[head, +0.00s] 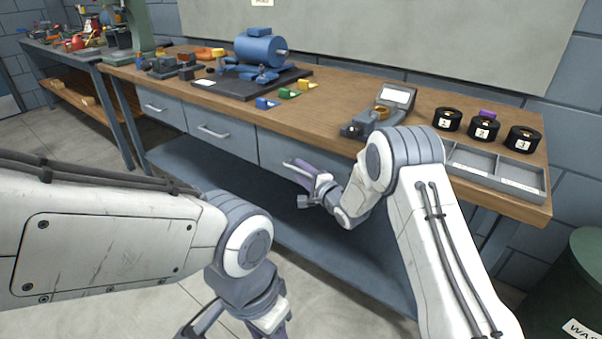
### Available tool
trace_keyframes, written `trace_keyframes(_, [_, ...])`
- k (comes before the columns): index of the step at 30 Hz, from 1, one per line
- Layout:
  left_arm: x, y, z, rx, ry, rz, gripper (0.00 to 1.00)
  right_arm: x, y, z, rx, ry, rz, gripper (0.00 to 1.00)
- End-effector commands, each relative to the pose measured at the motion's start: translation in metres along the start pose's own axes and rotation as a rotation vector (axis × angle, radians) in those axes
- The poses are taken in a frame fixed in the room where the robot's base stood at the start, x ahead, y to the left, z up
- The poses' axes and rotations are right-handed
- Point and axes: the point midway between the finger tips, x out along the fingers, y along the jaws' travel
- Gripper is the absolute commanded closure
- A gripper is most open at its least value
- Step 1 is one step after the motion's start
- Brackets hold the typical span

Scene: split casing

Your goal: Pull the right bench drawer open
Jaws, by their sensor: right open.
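The bench front has three grey drawers. The right drawer (274,146) appears flush with the bench front, and no gap shows at its top edge. My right gripper (294,182) is open in front of this drawer, with its fingers pointing at the drawer front. The drawer's handle is hidden or merged with the fingers, so I cannot tell whether they touch or surround it. My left gripper (235,330) hangs low at the bottom edge, well in front of the bench; its fingertips are cut off.
The left drawer (152,100) and middle drawer (207,124) look shut. On the bench top (335,98) stand a blue motor casing (258,50), a meter (397,97), several black rolls and a grey divided tray (507,184). A lower shelf (270,215) runs below the drawers. A green bin (585,255) stands right.

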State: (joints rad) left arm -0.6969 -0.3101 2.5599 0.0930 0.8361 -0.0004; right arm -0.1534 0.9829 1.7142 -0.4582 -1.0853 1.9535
Motion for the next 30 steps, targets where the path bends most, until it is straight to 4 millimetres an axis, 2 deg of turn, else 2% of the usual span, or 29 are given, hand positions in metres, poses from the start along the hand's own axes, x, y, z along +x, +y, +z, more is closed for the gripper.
trace_keyframes(8, [0.0003,0.0000,0.0000,0.000,0.000,0.000,0.50,0.0028,-0.0004,0.0004,0.000,0.000,0.000,0.55])
trace_keyframes(9, [0.0003,0.0000,0.0000,0.000,0.000,0.000,0.50,0.0027,-0.0003,0.0004,-0.001,0.000,0.000,0.59])
trace_keyframes(11, [0.0003,0.0000,0.0000,0.000,0.000,0.000,0.50,0.0026,-0.0003,0.0004,-0.001,-0.001,0.000,0.82])
trace_keyframes(12, [0.0003,0.0000,0.0000,0.000,0.000,0.000,0.50,0.0026,-0.0003,0.0004,-0.001,0.000,0.000,0.97])
trace_keyframes(13, [0.0003,0.0000,0.0000,0.000,0.000,0.000,0.50,0.0026,-0.0003,0.0004,-0.001,-0.001,0.000,1.00])
trace_keyframes(30, [0.0003,0.0000,0.0000,0.000,0.000,0.000,0.50,0.0023,0.0002,0.0004,-0.001,-0.001,0.001,1.00])
